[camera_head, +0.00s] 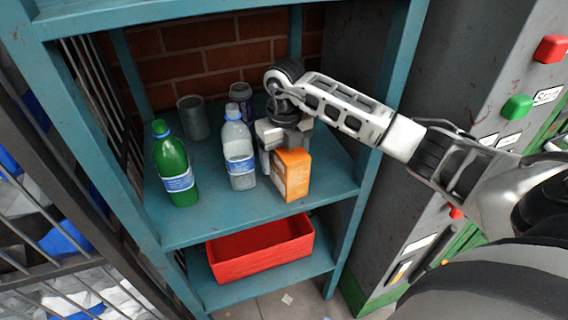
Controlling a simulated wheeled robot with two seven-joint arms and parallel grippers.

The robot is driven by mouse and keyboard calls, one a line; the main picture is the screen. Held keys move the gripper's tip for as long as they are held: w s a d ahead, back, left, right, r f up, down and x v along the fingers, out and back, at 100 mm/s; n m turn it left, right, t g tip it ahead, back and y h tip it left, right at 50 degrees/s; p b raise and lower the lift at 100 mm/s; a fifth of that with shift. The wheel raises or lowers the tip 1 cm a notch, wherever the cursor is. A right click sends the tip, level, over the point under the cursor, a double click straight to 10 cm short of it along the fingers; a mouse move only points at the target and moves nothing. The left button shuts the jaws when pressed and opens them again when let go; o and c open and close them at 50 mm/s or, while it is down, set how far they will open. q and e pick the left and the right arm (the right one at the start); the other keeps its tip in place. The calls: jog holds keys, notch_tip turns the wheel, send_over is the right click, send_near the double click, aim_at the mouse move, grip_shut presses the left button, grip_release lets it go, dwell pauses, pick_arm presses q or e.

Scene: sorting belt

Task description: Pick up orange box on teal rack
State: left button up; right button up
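The orange box (291,178) stands upright on the upper shelf of the teal rack (215,225), near its front edge and right of the bottles. My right gripper (283,148) comes in from the right and points down at the top of the box. A pale finger part shows along the box's left side; the other fingertip is hidden. I cannot tell whether the fingers press on the box. My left gripper is not in view.
A clear bottle (239,156) stands close left of the box, with a green bottle (174,168) further left. A grey cup (193,118) and a purple-labelled container (241,97) stand behind. A red bin (259,252) sits on the lower shelf. A rack post (386,90) stands right.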

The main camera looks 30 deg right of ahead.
jog(key=c, duration=1)
